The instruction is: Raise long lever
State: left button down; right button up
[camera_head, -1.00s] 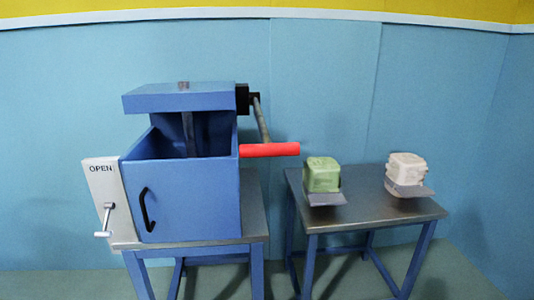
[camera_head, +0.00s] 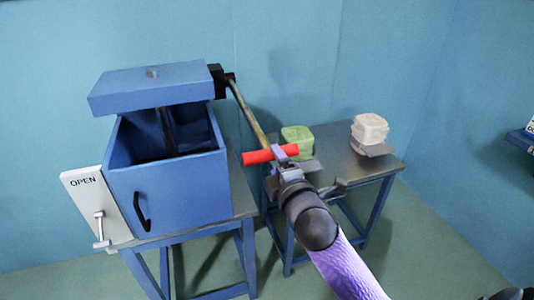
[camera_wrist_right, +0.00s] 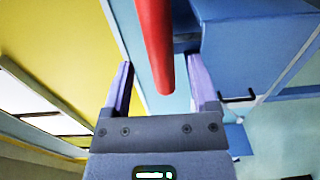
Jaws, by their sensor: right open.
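The long lever is a metal rod (camera_head: 246,107) with a red grip (camera_head: 256,157). It runs from a black pivot block (camera_head: 218,81) at the blue machine's top right, sloping down toward me. My right gripper (camera_head: 280,152) is at the red grip's right end, open. In the right wrist view the red grip (camera_wrist_right: 154,40) reaches down between the spread fingers of my right gripper (camera_wrist_right: 160,65). I cannot tell whether a finger touches it. My left gripper is not in view.
The blue machine (camera_head: 170,190) has a raised lid (camera_head: 150,88), a black door handle and an OPEN plate (camera_head: 85,205) with a small crank. A metal side table (camera_head: 340,160) holds a green block (camera_head: 297,139) and a pale block (camera_head: 369,129) on grey pieces.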

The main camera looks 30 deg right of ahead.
aim_at(272, 159)
jog(key=x, duration=0.4)
jog(key=shift+w, duration=0.15)
grip_shut()
jog(key=shift+a+f, duration=0.1)
dwell(1.1)
